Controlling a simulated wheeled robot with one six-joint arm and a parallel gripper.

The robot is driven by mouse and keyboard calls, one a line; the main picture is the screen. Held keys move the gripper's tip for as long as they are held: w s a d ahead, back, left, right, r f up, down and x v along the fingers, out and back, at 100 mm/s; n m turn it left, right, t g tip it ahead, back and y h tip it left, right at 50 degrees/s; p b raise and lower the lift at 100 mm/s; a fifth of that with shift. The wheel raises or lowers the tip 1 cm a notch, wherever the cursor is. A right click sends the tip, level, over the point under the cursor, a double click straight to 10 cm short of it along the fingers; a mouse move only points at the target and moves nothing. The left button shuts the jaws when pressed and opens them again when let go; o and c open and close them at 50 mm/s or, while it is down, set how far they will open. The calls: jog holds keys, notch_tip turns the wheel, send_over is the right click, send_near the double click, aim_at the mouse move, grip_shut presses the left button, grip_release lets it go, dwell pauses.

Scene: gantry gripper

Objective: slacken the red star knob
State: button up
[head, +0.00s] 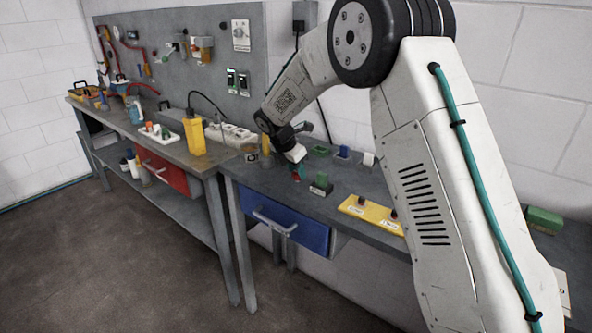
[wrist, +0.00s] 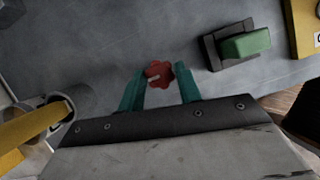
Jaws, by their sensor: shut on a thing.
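The red star knob (wrist: 159,74) shows in the wrist view between the teal fingertips of my gripper (wrist: 160,82). It is a lobed red disc with a small pale mark on its face. The fingers are shut on it from both sides. In the head view my gripper (head: 297,168) is low over the grey bench, left of a green block on a dark base. Only a little red shows there at the fingertips. What the knob is mounted on is hidden.
The green block (wrist: 246,43) on its dark base stands close to the right of my fingers. A yellow plate (head: 371,213) with small dark knobs lies farther right. A metal cylinder (wrist: 62,106) is at the wrist view's left. A blue drawer (head: 285,222) is below.

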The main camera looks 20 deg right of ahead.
jog(key=o, duration=1)
jog(key=v, duration=0.7)
jog(key=shift+a+r, duration=0.1)
jog(key=shift+r, duration=0.3)
